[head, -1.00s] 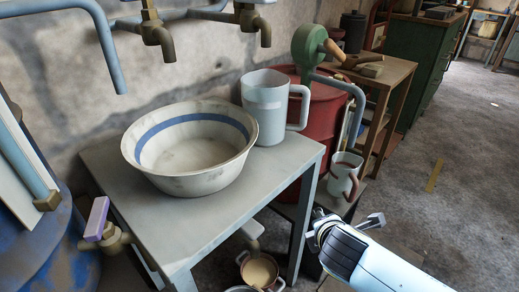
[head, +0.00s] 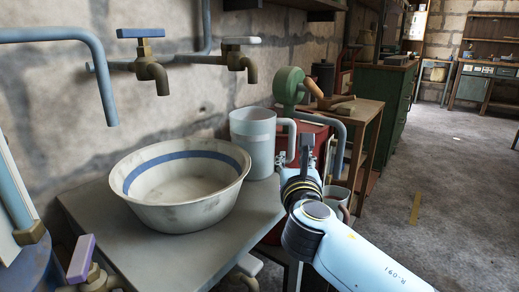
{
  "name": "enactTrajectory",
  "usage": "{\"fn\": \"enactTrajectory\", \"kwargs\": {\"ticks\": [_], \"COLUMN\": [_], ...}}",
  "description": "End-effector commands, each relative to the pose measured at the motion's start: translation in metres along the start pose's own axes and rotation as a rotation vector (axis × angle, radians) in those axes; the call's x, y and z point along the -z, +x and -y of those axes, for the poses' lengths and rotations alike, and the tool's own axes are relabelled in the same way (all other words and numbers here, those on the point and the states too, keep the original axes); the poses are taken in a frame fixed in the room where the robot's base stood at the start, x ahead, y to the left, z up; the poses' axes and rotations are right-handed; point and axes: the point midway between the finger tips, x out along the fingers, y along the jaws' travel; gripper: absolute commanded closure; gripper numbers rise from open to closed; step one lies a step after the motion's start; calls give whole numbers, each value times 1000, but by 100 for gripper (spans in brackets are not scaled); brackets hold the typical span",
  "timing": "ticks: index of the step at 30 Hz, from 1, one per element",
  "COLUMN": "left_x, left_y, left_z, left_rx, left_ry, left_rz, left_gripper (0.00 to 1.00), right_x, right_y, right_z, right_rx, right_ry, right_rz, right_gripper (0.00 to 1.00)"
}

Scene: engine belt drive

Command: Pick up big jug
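The big jug (head: 253,143), pale grey-white and upright, stands on the grey table (head: 222,248) at its back right corner, just behind the wide basin. Its handle (head: 291,138) points right. My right gripper (head: 294,157) is raised beside the jug's handle, on its right. A dark finger part stands up in front of the red drum, and a small metal tip shows near the handle's lower end. Whether the fingers touch the handle, and how wide they are apart, cannot be made out. My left gripper is not in view.
A white basin (head: 180,190) with a blue band fills much of the table, close to the jug. Taps (head: 150,65) hang from the wall above. A green hand pump (head: 288,86) and red drum (head: 318,130) stand behind the handle. A smaller jug (head: 337,193) is partly hidden by my arm.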

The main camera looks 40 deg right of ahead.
Motion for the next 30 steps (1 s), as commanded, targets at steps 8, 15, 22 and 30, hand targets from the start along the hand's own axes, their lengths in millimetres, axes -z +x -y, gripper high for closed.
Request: {"fn": "enactTrajectory", "kwargs": {"ticks": [8,15,22,30], "left_x": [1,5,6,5], "left_y": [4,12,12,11], "left_z": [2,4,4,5], "left_rx": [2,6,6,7], "left_ry": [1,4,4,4], "left_rz": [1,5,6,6], "left_gripper": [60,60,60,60], "right_x": [2,5,4,4], "right_y": [30,66,76,76], "right_z": [1,3,4,4], "right_rx": [0,0,0,0], "right_ry": [3,3,4,5], "right_rz": [-1,-1,-4,-4], "right_gripper": [71,71,71,92]}}
